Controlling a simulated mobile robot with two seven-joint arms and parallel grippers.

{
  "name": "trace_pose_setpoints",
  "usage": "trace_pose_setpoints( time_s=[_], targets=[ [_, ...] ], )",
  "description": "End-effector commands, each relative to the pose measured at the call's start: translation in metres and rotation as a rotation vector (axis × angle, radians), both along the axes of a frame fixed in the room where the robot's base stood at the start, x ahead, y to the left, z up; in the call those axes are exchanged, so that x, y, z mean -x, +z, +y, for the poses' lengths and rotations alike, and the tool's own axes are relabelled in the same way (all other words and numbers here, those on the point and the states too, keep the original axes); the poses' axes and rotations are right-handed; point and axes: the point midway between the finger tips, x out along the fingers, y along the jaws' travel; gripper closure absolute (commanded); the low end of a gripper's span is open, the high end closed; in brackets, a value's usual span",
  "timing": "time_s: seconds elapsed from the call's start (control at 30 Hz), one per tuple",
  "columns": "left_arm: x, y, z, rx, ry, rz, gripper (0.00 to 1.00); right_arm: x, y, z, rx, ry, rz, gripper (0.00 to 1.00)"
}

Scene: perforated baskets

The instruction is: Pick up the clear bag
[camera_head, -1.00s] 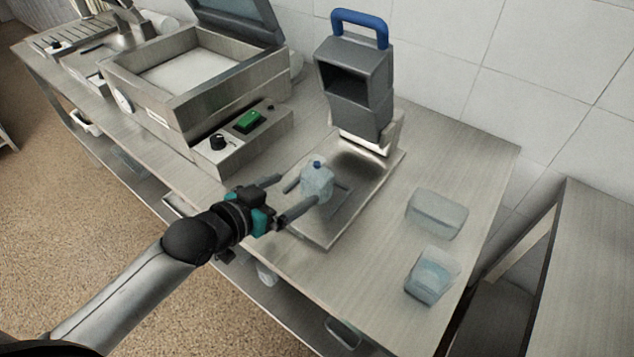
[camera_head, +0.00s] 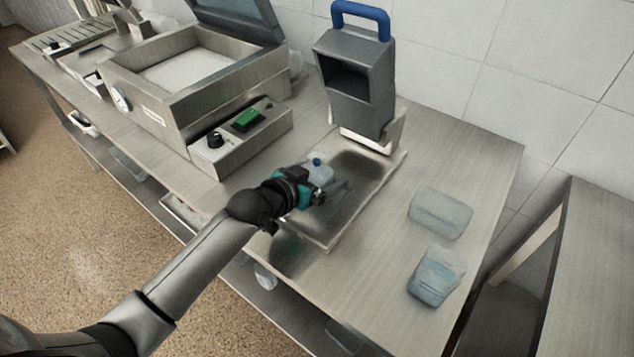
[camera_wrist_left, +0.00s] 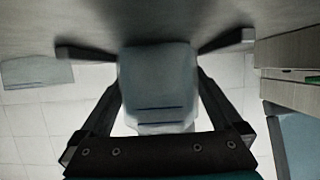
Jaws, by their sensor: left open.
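In the left wrist view the bag (camera_wrist_left: 158,80) lies between the two spread fingers of my left gripper (camera_wrist_left: 155,45). The fingers stand apart from its sides, so the gripper is open and not holding it. The bag's lower part is hidden in the head view. My right gripper is not in view.
A grey device with a blue handle (camera_head: 352,80) rises behind the metal plate (camera_head: 365,200). A steel chamber machine with an open lid (camera_head: 190,85) stands to the left.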

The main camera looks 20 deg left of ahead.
Motion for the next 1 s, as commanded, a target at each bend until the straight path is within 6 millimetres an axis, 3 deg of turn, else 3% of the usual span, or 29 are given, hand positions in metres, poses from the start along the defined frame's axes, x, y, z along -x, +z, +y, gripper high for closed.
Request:
trace_pose_setpoints(
  time_s=[0.37, 1.0],
  targets=[
    [-0.0083, -0.0035, -0.0033, -0.001, -0.002, 0.000, 0.00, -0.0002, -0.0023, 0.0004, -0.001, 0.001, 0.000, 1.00],
    [-0.0080, -0.0037, -0.0030, -0.001, 0.000, 0.001, 0.72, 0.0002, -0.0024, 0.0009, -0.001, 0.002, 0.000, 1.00]
  ],
)
